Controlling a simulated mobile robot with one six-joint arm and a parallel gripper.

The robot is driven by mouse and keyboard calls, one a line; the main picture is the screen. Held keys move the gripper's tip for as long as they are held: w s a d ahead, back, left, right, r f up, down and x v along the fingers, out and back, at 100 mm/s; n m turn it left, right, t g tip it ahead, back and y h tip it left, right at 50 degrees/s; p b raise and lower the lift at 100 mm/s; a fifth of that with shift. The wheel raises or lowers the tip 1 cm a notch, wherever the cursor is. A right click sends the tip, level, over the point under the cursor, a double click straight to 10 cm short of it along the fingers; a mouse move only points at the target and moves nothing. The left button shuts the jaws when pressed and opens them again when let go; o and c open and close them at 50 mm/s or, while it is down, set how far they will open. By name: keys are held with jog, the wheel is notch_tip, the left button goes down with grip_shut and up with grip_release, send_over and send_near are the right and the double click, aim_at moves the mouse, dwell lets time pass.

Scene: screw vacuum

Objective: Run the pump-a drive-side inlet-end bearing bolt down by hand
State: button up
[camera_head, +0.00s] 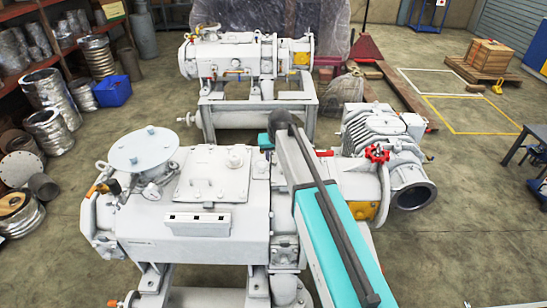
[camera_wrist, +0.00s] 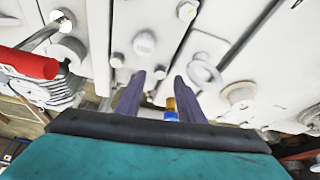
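In the wrist view my gripper (camera_wrist: 160,76) has two dark fingers standing apart, with nothing clearly held between them. Several pale round bolt heads show on the white pump casing around the fingertips. One bolt head (camera_wrist: 144,43) is just beyond the left fingertip, another (camera_wrist: 187,10) is higher up, and a third (camera_wrist: 117,60) is left of the fingers. I cannot tell which is the inlet-end bearing bolt. In the head view the near white pump (camera_head: 222,222) fills the middle. My teal arm crosses its right part, and my gripper is hidden there.
A red handwheel (camera_head: 377,153) and a ribbed motor (camera_head: 384,130) stand right of my arm. A red part (camera_wrist: 28,64) is close at the wrist view's left. A second pump (camera_head: 235,55) stands behind. Shelving lines the left; floor at right is mostly open.

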jog(key=shift+w+f, duration=0.25)
jog(key=shift+f, duration=0.4)
jog(key=shift+c, duration=0.4)
grip_shut()
